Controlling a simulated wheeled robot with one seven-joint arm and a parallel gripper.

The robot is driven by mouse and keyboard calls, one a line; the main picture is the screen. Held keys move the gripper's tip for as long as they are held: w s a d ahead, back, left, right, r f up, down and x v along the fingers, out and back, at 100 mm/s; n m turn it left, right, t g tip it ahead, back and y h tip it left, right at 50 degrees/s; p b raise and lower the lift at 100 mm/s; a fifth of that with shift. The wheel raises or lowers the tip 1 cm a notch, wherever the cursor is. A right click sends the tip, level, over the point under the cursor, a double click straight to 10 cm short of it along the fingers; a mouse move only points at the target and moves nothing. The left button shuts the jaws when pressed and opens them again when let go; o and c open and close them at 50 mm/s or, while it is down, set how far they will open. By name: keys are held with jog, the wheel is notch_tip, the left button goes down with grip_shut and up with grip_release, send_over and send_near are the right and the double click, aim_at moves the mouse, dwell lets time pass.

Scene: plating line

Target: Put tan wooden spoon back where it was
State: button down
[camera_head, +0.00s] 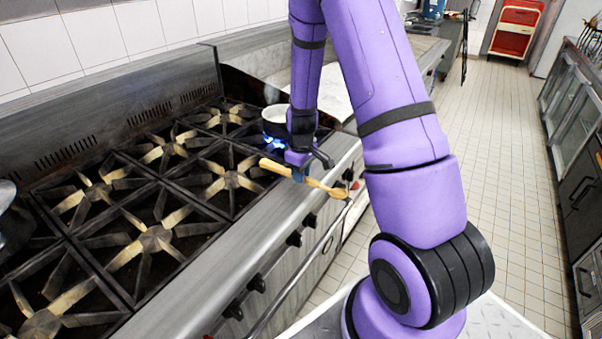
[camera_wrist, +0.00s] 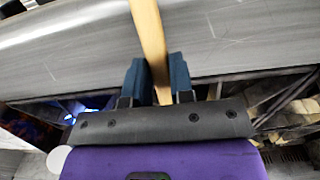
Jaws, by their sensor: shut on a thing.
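The tan wooden spoon (camera_head: 325,187) is held in my gripper (camera_head: 300,174) above the front edge of the stove. In the head view one end points left over the burners and the other end points right, past the stove's front. In the wrist view a plain tan length of the spoon (camera_wrist: 149,42) stands between the two blue fingers of my gripper (camera_wrist: 158,80), which are shut on it. The far end of the spoon is cut off at the top of the wrist view.
The stove (camera_head: 225,255) has several black burner grates and a steel front ledge with knobs. A pot (camera_head: 276,114) stands at the back burner near blue flame, close to my arm. A tiled aisle (camera_head: 500,170) is open at the right, with cabinets (camera_head: 575,110) beyond.

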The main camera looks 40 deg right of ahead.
jog(key=shift+f, duration=0.1)
jog(key=c, duration=1)
grip_release()
jog(key=s+a+r+t, duration=0.1)
jog(key=s+a+r, duration=0.1)
jog(key=r, duration=0.9)
jog(key=s+a+r, duration=0.2)
jog(key=r, duration=0.9)
jog(key=s+a+r+m+t, duration=0.1)
jog(key=s+a+r, duration=0.2)
jog(key=s, duration=0.4)
jog(key=s+a+r+m+t, duration=0.1)
jog(key=s+a+r, duration=0.2)
jog(key=s+r, duration=0.3)
jog(key=s+a+r+m+t, duration=0.2)
jog(key=s+r, duration=0.3)
jog(key=s, duration=0.3)
jog(key=shift+s+a+r, duration=0.2)
jog(key=shift+s+a, duration=0.15)
jog(key=shift+a, duration=0.4)
